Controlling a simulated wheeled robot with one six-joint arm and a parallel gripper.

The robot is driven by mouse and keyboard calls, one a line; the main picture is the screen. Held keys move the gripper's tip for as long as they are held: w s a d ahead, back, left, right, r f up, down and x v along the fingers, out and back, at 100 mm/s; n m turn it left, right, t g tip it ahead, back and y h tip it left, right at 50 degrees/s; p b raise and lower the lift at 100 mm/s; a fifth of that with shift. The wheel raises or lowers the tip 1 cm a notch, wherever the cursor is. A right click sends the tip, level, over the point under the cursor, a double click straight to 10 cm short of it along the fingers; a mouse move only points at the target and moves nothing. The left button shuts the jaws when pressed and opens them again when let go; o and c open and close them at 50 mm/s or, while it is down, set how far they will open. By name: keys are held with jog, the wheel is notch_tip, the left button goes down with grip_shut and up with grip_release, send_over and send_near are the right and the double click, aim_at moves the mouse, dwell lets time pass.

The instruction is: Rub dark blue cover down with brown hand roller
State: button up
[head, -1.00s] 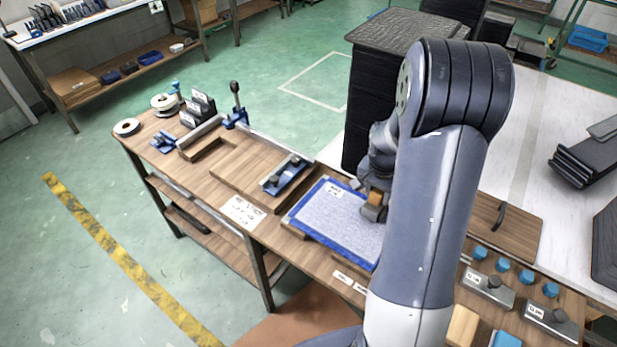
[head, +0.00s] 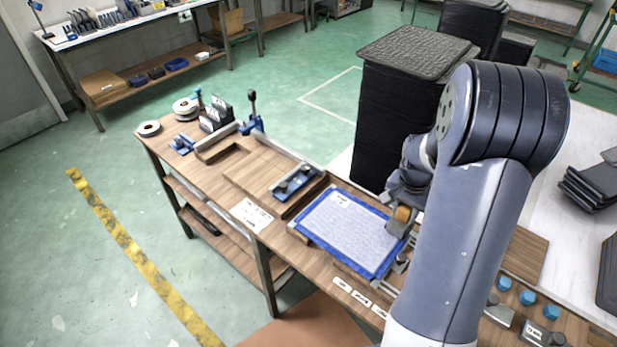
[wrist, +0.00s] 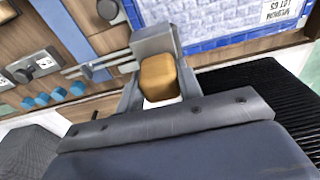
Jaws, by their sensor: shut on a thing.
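The dark blue cover (head: 318,234) shows as a blue border around a pale, speckled blue-white face with a white label. It lies flat on the wooden bench; its border also shows in the wrist view (wrist: 235,38). My gripper (wrist: 160,88) is shut on the brown hand roller (wrist: 158,76), which has a brown block and a grey metal part at its front. In the head view the roller (head: 402,214) is at the cover's right edge. I cannot tell whether it touches the cover. My arm hides part of the bench beside it.
A blue-and-grey clamp (head: 294,182) stands left of the cover. A tall black stack (head: 400,120) rises behind the bench. Several blue knobs (wrist: 60,94) and metal blocks (wrist: 38,63) lie right of the cover in the head view. White labels (head: 358,296) line the front edge.

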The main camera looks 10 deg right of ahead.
jog(key=shift+d+r+p, duration=0.1)
jog(key=shift+r+p, duration=1.4)
jog(key=shift+r, duration=1.05)
